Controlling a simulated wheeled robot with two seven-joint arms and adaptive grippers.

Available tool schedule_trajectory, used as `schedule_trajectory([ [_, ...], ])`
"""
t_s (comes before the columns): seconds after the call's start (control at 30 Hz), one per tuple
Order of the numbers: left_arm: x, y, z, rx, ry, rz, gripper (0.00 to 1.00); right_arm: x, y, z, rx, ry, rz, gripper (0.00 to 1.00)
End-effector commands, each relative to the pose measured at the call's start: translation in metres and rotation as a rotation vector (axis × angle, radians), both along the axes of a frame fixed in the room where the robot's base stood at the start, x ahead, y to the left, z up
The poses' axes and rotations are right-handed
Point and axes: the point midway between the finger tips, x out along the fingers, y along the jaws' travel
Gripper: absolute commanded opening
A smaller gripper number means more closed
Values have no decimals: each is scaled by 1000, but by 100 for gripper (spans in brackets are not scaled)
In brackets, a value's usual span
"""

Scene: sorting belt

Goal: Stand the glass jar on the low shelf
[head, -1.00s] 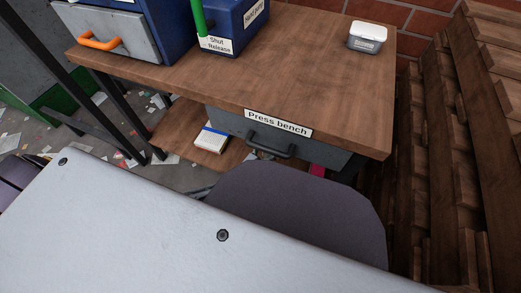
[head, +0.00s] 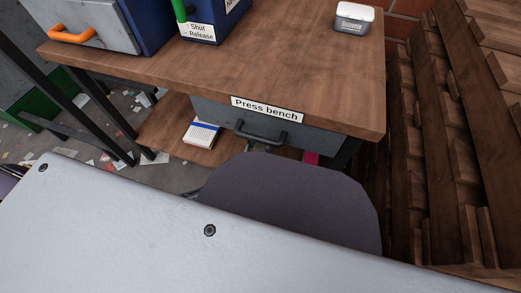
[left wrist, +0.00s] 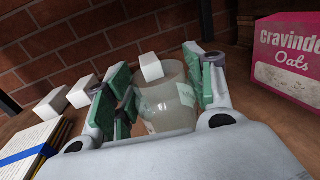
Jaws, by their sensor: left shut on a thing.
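The pale, see-through glass jar (left wrist: 172,105) is between the fingers of my left gripper (left wrist: 160,95), which is shut on it, in the left wrist view. The jar's lower part is hidden by the gripper body, and I cannot tell whether it touches the wood below. In the head view the low wooden shelf (head: 160,125) shows under the press bench, below the bench's grey drawer. My left gripper and the jar are hidden in the head view. My right gripper is in neither current view.
A blue-banded white pad (head: 202,132) lies on the shelf. The left wrist view shows white blocks (left wrist: 50,104) at left, another white block (left wrist: 151,66) behind the jar, and a pink oats box (left wrist: 287,55) at right. The bench top (head: 270,65) overhangs the shelf.

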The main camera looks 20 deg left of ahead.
Motion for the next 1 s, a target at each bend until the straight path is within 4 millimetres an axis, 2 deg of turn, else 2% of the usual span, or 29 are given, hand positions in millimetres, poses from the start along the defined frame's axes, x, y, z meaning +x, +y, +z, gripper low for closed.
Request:
schedule_trajectory([
  [0.5, 0, 0, -35, 0, -1, 0, 23, 2, 4, -16, 24, -18, 4, 0],
  [1.0, 0, 0, -39, 0, 0, 0, 23, 1, 4, -18, 24, -18, 7, 0],
])
